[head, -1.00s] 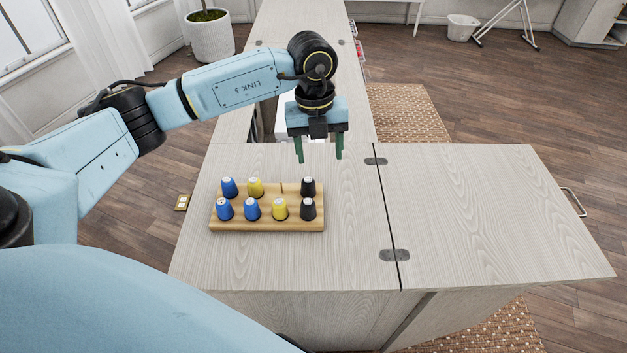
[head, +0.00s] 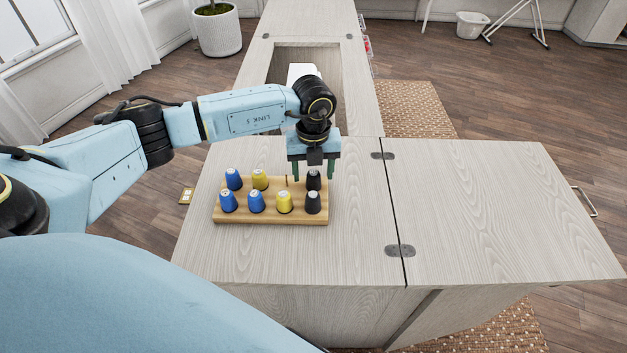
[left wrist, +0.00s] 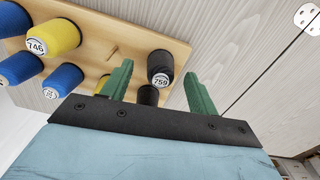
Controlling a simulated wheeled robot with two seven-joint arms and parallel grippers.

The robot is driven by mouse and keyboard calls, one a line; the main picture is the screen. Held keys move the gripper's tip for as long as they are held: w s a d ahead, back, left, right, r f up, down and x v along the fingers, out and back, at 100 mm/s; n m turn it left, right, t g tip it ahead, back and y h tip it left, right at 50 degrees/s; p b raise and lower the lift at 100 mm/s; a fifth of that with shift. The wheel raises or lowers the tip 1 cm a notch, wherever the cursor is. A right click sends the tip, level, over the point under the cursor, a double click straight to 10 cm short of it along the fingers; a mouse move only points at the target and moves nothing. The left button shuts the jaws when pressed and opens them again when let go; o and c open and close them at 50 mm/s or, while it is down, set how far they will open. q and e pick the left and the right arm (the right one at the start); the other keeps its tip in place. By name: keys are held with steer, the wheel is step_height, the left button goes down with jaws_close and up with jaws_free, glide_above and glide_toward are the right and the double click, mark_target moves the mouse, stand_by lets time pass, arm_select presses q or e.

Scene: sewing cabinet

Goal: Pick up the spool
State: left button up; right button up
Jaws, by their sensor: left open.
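The wooden spool rack (head: 240,219) holds two rows of blue, yellow and black spools. My left gripper (head: 313,173) is open over the right end of the back row. The back black spool (head: 314,183) shows between its fingers in the head view. In the left wrist view this spool, labelled 759 (left wrist: 160,66), lies between the two green fingers, with no contact visible. The front black spool (head: 313,204) stands before it and is partly hidden by the gripper body in the left wrist view. My right gripper is not in view.
A bare peg (left wrist: 111,53) stands between the back black spool and the back yellow spool (left wrist: 54,38). The cabinet top (head: 355,225) is clear right of the rack. Metal hinges (head: 400,251) join it to the clear right leaf (head: 490,210). An open recess (head: 325,58) lies behind.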

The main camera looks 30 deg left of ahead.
mark_target(313, 174)
arm_select(q)
step_height(313, 174, down, 2)
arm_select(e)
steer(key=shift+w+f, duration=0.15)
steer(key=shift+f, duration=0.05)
arm_select(q)
steer(key=c, duration=1.1)
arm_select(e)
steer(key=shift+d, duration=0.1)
arm_select(q)
steer(key=shift+o, duration=0.2)
steer(key=shift+r, duration=0.15)
